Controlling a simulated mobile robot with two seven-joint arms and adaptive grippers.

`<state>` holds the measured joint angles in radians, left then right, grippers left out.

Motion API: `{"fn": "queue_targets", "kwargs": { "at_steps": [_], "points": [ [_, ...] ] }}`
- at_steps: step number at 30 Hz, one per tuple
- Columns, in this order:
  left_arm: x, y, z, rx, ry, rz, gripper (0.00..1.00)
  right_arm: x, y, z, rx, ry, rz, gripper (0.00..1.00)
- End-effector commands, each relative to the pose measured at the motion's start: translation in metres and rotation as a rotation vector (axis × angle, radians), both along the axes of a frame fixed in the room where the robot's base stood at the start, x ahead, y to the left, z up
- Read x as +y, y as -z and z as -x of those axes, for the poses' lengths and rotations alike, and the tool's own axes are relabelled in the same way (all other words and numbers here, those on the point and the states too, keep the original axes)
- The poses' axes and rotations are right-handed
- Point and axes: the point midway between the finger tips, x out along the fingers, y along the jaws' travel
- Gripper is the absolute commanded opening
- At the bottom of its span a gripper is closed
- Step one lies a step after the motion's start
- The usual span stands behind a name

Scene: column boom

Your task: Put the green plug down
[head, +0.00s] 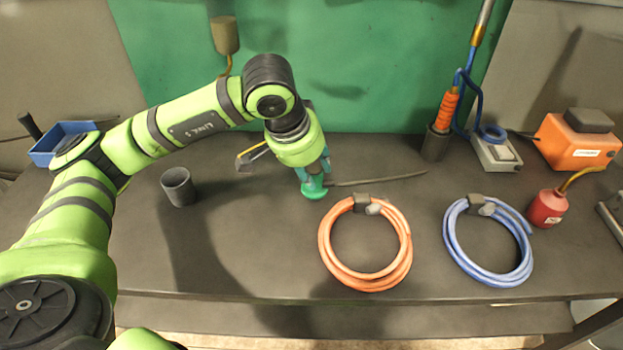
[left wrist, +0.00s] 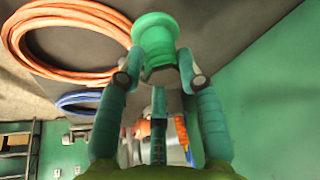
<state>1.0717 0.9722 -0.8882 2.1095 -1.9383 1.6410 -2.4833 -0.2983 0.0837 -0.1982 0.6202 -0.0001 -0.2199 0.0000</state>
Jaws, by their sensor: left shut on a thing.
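The green plug (head: 313,188) is at the middle of the dark bench, under my left gripper (head: 313,175). My left gripper is shut on it. In the left wrist view the plug (left wrist: 156,38) sits between the two fingertips of the left gripper (left wrist: 160,78), its round flanged end pointing away from the palm. The plug's lower end is at or just above the bench top (head: 250,260); I cannot tell if it touches. My right gripper is not in view.
A coiled orange hose (head: 325,245) lies just right of the plug, and a coiled blue hose (head: 450,245) farther right. A dark cup (head: 179,187) stands to the left. A red oil can (head: 547,208) and orange box (head: 572,142) are at the right. The bench front is clear.

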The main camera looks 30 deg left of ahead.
Motion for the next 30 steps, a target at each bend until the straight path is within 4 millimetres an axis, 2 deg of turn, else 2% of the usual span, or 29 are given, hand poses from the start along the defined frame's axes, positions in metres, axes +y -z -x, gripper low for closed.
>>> {"fn": "queue_targets", "kwargs": {
  "at_steps": [9, 21, 22, 23, 24, 30],
  "points": [
    [0.001, 0.037, 0.002, 0.002, 0.000, 0.000, 0.00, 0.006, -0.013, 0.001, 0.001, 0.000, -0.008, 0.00],
    [0.001, 0.045, 0.001, -0.001, 0.000, 0.000, 0.00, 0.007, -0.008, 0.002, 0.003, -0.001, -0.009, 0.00],
    [0.001, 0.044, 0.001, 0.000, 0.000, 0.000, 0.40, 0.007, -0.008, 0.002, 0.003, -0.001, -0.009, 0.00],
    [0.001, 0.044, 0.001, 0.000, 0.000, 0.000, 0.52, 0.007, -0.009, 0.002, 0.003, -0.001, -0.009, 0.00],
    [0.001, 0.043, 0.001, 0.000, 0.000, 0.000, 0.60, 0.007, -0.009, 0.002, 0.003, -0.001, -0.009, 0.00],
    [0.001, 0.043, 0.001, 0.000, 0.000, 0.000, 0.60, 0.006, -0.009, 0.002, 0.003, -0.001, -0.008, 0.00]
  ]
}}
